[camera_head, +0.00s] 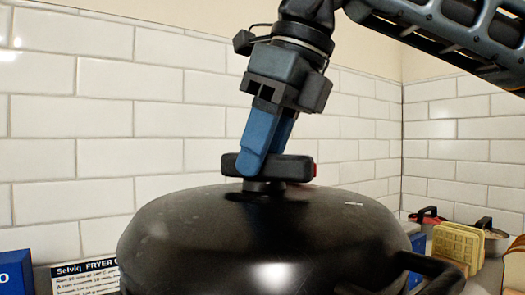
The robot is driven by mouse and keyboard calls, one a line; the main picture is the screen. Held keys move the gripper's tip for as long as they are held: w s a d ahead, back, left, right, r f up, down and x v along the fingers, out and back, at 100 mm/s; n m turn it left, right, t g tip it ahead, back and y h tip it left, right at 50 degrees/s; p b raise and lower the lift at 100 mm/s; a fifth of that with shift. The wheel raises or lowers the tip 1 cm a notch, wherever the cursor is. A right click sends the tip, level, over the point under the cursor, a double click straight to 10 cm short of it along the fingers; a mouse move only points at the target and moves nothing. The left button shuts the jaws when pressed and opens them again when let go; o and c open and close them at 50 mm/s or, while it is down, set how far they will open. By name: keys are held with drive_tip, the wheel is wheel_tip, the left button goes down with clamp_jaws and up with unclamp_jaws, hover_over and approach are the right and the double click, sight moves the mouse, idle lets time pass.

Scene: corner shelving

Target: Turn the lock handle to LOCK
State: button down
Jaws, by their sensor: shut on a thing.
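A large black domed lid (275,235) fills the lower middle of the head view, with a small white mark near its right side. A black bar-shaped lock handle (296,168) sits on top of the lid, on a short round stem, with a red spot at its right end. My gripper (262,160) comes down from above, tilted, and its blue fingers are shut on the handle left of its middle. The fingers hide part of the handle. No LOCK lettering is readable.
A Selviq fryer card (85,277) and a blue box (15,272) stand at the lower left. A black side handle (430,272) sticks out at the lower right. Waffle-like slabs (457,246) and small pots (428,217) stand behind it. White tiled walls meet at the right.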

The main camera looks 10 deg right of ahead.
drive_tip(key=c, duration=0.9)
unclamp_jaws()
drive_tip(key=shift+v, duration=3.95)
